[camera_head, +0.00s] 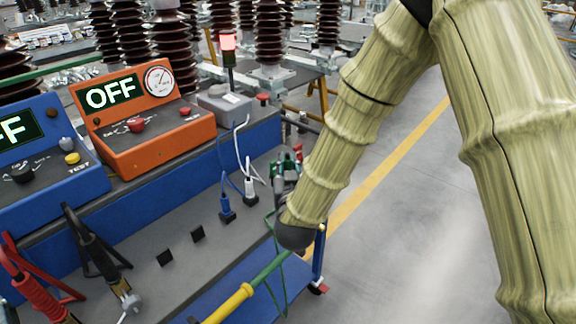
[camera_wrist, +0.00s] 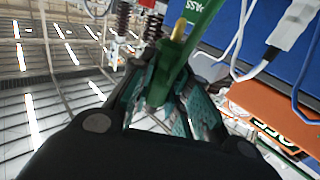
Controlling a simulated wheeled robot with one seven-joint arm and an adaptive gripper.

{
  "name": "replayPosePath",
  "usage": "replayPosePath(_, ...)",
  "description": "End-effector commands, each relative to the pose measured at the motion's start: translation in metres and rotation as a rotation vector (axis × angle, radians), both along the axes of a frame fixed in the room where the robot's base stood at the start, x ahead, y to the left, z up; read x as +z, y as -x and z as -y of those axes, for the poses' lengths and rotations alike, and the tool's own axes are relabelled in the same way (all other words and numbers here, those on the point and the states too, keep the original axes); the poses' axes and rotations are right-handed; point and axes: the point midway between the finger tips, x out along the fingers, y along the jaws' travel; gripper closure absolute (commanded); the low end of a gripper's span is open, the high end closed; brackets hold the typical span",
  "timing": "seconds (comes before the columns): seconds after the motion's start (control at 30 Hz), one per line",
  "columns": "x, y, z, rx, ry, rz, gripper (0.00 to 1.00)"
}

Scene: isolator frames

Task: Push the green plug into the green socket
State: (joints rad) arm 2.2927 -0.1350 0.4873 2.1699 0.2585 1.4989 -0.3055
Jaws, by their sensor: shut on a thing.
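My gripper (camera_head: 286,172) is at the right end of the grey bench top, largely hidden behind my own arm in the head view. In the wrist view my gripper (camera_wrist: 165,98) has its teal fingers closed around the green plug (camera_wrist: 168,70). The plug's yellow tip (camera_wrist: 180,28) points away from my palm. Only a small part of the green plug (camera_head: 298,152) shows in the head view. I cannot make out the green socket, nor whether the plug touches it.
A blue plug (camera_head: 226,205) and a white plug (camera_head: 250,190) with cables stand left of my gripper. Two black sockets (camera_head: 197,233) are empty. An orange box (camera_head: 150,110) reads OFF. Red and black clamps lie at left. A green-yellow rod (camera_head: 245,291) crosses the front.

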Motion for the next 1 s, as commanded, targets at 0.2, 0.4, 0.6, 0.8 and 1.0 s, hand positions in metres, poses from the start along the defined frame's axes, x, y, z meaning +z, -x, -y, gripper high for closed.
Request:
replayPosePath(0.2, -0.013, 0.000, 0.000, 0.000, 0.000, -0.001, 1.00)
replayPosePath(0.4, -0.027, 0.000, 0.000, 0.000, 0.001, -0.001, 1.00)
replayPosePath(0.6, -0.042, 0.000, 0.000, 0.000, 0.000, 0.000, 1.00)
replayPosePath(0.8, -0.054, 0.000, 0.000, 0.000, 0.000, 0.000, 1.00)
replayPosePath(1.0, -0.057, 0.000, 0.000, 0.000, -0.001, 0.000, 1.00)
